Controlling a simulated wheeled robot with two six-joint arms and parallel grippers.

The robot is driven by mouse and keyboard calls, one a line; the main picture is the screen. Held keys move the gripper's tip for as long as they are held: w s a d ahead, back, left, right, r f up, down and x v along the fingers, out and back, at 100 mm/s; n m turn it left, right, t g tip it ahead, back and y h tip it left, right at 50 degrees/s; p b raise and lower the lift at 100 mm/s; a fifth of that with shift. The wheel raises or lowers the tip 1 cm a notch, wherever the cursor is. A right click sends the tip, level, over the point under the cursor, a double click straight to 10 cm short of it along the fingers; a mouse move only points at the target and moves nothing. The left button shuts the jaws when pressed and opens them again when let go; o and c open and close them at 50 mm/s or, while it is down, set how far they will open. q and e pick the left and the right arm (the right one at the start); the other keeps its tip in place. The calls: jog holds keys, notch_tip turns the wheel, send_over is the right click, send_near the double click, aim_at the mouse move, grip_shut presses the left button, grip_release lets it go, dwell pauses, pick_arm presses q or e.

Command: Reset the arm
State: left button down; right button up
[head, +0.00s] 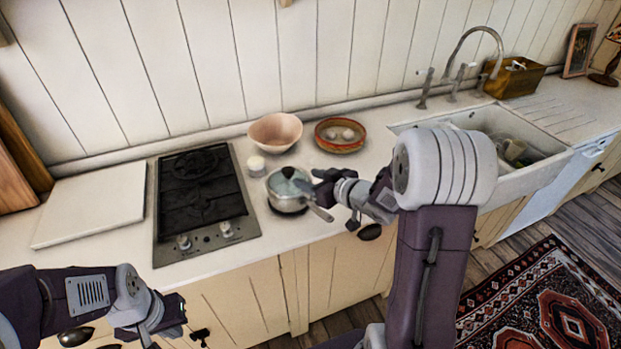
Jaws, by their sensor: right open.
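My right gripper (312,188) is open above the counter, at the right side of a small lidded saucepan (284,190). Its fingers overlap the pan's edge in the picture; I cannot tell whether they touch it. My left gripper (178,312) hangs at the lower left, in front of the cabinet fronts and away from the counter things. Its fingers are small and dark, and I cannot tell whether they are open or shut.
A gas hob (240,210), a pale board (95,207), a small white jar (256,166), a pink bowl (275,132) and a red-rimmed dish (340,147) are on the counter. The sink (545,139) lies right, partly behind my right arm. A patterned rug (545,300) covers the floor.

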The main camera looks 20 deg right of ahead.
jog(key=shift+a, duration=0.1)
jog(key=a+r, duration=0.3)
jog(key=a, duration=0.4)
jog(key=s+d+f+m+g+h, duration=0.2)
jog(key=s+f+g, duration=0.3)
jog(key=s, duration=0.6)
jog(key=s+d+f+m+g+h, duration=0.1)
jog(key=s+f+g, duration=0.5)
jog(key=s, duration=0.6)
notch_tip(320, 180, down, 2)
jog(key=shift+d+f+m+g+h, duration=0.3)
jog(key=shift+d+m+h, duration=0.1)
jog(key=shift+m+h, duration=0.25)
